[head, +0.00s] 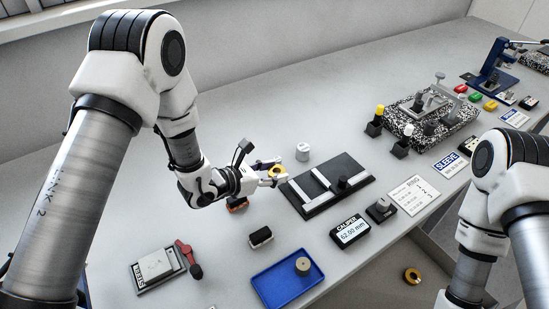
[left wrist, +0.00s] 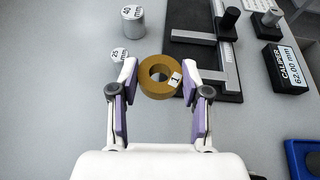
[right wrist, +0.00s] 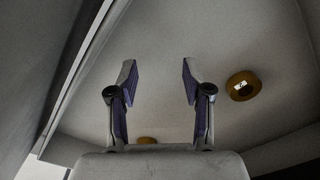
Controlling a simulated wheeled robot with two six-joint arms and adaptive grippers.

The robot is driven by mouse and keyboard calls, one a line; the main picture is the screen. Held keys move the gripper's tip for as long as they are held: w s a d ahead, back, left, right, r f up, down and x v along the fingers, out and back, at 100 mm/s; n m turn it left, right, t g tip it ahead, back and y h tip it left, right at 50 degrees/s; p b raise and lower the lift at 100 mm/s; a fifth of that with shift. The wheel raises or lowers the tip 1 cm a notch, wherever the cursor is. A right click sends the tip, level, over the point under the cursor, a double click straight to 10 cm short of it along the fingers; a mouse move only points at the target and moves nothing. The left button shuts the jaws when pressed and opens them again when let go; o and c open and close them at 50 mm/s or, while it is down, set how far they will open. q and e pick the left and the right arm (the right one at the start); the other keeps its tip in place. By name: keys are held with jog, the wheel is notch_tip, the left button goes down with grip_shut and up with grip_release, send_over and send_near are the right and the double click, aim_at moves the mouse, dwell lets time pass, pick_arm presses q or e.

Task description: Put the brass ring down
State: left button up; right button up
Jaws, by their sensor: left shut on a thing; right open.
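My left gripper (head: 268,174) is shut on a brass ring (head: 277,170) above the table, just left of the black measuring board (head: 357,184). In the left wrist view the ring (left wrist: 149,87) sits between the fingertips, its hole facing the camera and a small "1" label on its rim. Another brass piece (right wrist: 147,140) is partly hidden behind my right gripper.
A blue tray (head: 270,292) holding a tan cylinder (head: 302,267) stands at the front. The caliper display (head: 350,231) reads 62.00 mm. A ring card (head: 413,195) lies to its right.

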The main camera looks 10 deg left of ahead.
pick_arm(q)
jog(key=shift+w+d, duration=0.2)
jog(key=shift+w, duration=0.1)
pick_arm(e)
jog(key=shift+s+a+f, duration=0.1)
jog(key=shift+s+f, duration=0.05)
jog(key=shift+s, duration=0.1)
pick_arm(q)
jog(key=w+a+p, duration=0.1)
jog(key=a, duration=0.4)
jog(key=w+a+f+p, duration=0.1)
jog(key=w+a+p, duration=0.1)
jog(key=a, duration=0.2)
jog(key=w+a+p, duration=0.1)
jog(key=a+p, duration=0.1)
jog(key=a, duration=0.3)
jog(key=shift+w+a+f, duration=0.15)
jog(key=shift+w+a, duration=0.05)
jog(key=shift+a, duration=0.1)
notch_tip(320, 180, down, 4)
jog(key=shift+r+b, duration=0.1)
jog(key=shift+b, duration=0.55)
pick_arm(e)
notch_tip(320, 180, up, 4)
jog(key=shift+f, duration=0.2)
pick_arm(q)
jog(key=shift+w, duration=0.1)
